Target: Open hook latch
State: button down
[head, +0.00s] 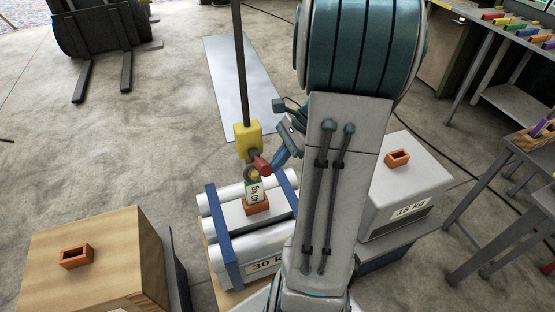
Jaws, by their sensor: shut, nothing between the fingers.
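A yellow hoist block (247,140) hangs on a dark pole over the middle load. A red cylindrical piece (262,166) sticks out just below it, beside the hook (251,174), which is small and partly covered. A green-and-white tag piece (254,191) stands below the hook, in an orange socket (256,206) on the load. I cannot tell the latch's position. My gripper (275,163) has blue fingers, shut and empty, close to the right of the red piece. I cannot tell whether they touch.
The middle load (235,240) has white cylinders, blue straps and a 30 kg label. A wooden box (90,260) stands at left and a grey 15 kg box (405,180) at right, both with orange sockets.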

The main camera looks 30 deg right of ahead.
jog(key=d+r+b, duration=0.3)
jog(key=d+r, duration=0.1)
jog(key=d, duration=0.4)
jog(key=shift+d+b, duration=0.25)
jog(key=shift+b, duration=0.15)
